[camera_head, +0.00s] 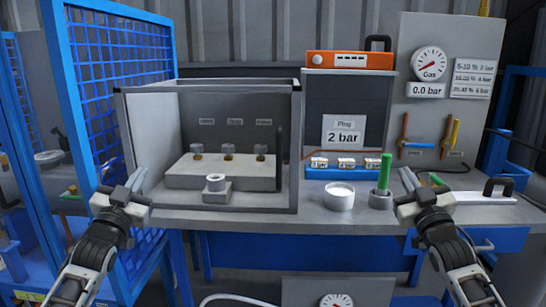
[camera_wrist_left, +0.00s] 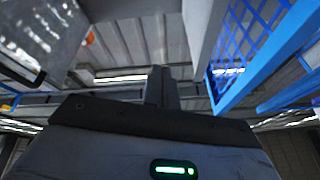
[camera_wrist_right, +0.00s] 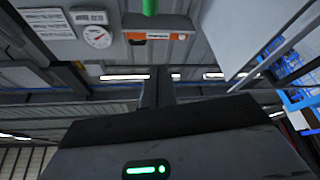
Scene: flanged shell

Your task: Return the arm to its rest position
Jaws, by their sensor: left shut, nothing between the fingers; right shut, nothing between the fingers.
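My left gripper (camera_head: 135,181) is shut and empty in the head view, raised in front of the bench at the left, between the blue mesh fence and the glass-sided box. Its shut fingers also show in the left wrist view (camera_wrist_left: 162,88). My right gripper (camera_head: 408,180) is shut and empty at the bench's front right, just right of the green-handled tool in the head view. Its shut fingers also show in the right wrist view (camera_wrist_right: 157,88). Both grippers point up and away from me.
The box (camera_head: 295,200) holds a block (camera_head: 220,176) with several brass fittings and a small flanged part (camera_head: 215,185). A white cup (camera_head: 340,197) and a green-handled tool (camera_head: 385,172) stand on the bench (camera_head: 300,218). A blue mesh fence (camera_head: 115,60) borders the left; a gauge panel (camera_head: 445,110) stands right.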

